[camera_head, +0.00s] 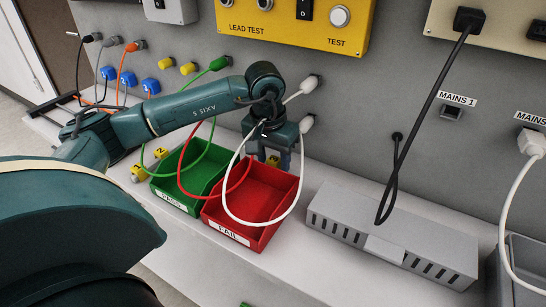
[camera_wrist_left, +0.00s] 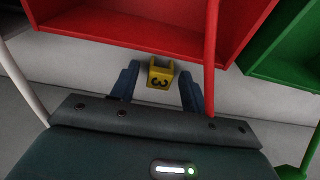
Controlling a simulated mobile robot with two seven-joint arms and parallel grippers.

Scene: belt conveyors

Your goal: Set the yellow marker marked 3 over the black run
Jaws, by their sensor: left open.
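The yellow marker marked 3 (camera_wrist_left: 160,76) lies between my left gripper's two blue fingers (camera_wrist_left: 159,84), with a gap on each side. In the head view my left gripper (camera_head: 272,155) points down behind the red bin, and a bit of the yellow marker (camera_head: 272,161) shows between its fingers. The gripper is open. A black cable (camera_head: 418,115) hangs from a plug beside the MAINS 1 label, loops low over the grey slotted box and rises to a wall hole. Another black cable (camera_head: 79,62) hangs from a plug at far left. My right gripper is not in view.
The red FAIL bin (camera_head: 285,213) and green bin (camera_head: 163,190) stand in front of the wall. Red, white and green cables loop over them. Yellow markers 1 (camera_head: 139,173) and 2 (camera_head: 162,153) lie left. A grey slotted box (camera_head: 440,250) stands right.

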